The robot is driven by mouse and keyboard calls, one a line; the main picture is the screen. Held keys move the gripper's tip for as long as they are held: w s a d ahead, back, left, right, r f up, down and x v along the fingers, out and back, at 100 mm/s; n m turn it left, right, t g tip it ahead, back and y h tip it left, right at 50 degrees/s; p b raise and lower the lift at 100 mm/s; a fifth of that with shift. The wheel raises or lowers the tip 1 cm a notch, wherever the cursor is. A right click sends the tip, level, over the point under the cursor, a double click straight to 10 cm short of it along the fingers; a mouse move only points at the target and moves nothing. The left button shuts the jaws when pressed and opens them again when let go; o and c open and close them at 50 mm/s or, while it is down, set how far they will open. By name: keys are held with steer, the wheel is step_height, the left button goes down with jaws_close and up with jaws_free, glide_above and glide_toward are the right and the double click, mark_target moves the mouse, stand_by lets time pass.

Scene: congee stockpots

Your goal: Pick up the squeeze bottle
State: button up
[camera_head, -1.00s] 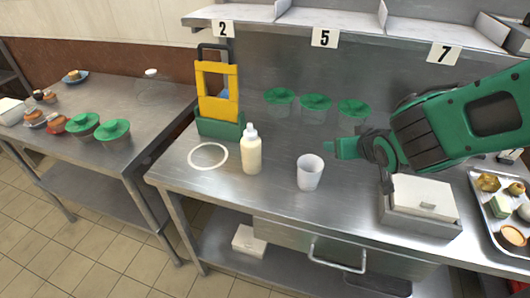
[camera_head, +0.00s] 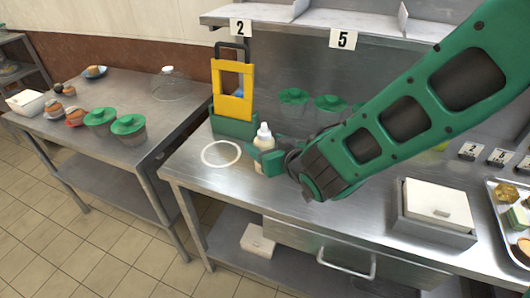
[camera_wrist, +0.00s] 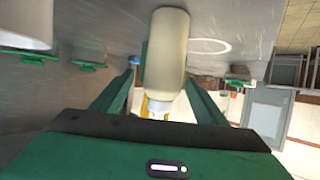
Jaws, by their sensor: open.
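The cream squeeze bottle (camera_head: 264,137) with a white cap stands upright on the steel counter, partly hidden behind my gripper (camera_head: 267,162). In the wrist view the bottle (camera_wrist: 166,50) lies between the two green fingers of my open gripper (camera_wrist: 163,98). Some room shows between the bottle and the left finger; the right finger is close to it, and I cannot tell whether they touch. In the head view my arm hides the counter to the right of the bottle.
A white ring (camera_head: 221,154) is on the counter left of the bottle. A yellow-and-green caddy (camera_head: 233,100) stands behind. A white cup (camera_wrist: 26,24) is in the wrist view. Green-lidded containers (camera_head: 293,97) stand at the back. A white-lidded box (camera_head: 438,204) is right.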

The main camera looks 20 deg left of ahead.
steer(key=shift+x, duration=2.65)
steer(key=shift+s+f, duration=0.15)
steer(key=shift+c, duration=0.2)
steer(key=c, duration=0.8)
